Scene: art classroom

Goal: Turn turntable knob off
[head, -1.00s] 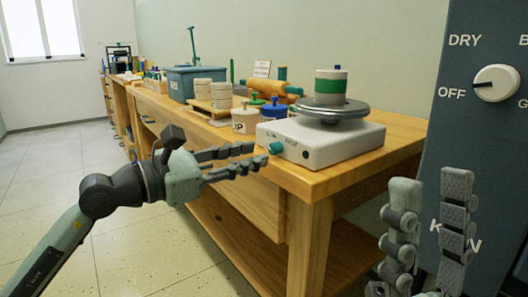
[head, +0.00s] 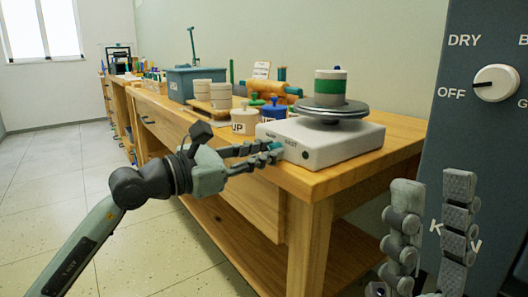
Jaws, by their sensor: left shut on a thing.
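The turntable (head: 335,143) is a white box with a grey round plate on top, at the near end of the wooden table. A white and green cylinder (head: 330,87) stands on the plate. The teal knob (head: 276,148) is on the turntable's left front face, with dark lettering and a small dark dot beside it. My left gripper (head: 272,153) is at the knob, its fingers shut around it and partly hiding it. My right gripper (head: 430,195) is at the lower right, in front of the dark kiln panel, with its fingers apart and nothing between them.
The wooden table (head: 380,165) carries lidded pots (head: 244,118), a grey-blue bin (head: 196,82) and a rolling pin (head: 278,91) behind the turntable. A dark kiln panel (head: 440,150) with a white dial (head: 496,83) stands close on the right. The floor at left is clear.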

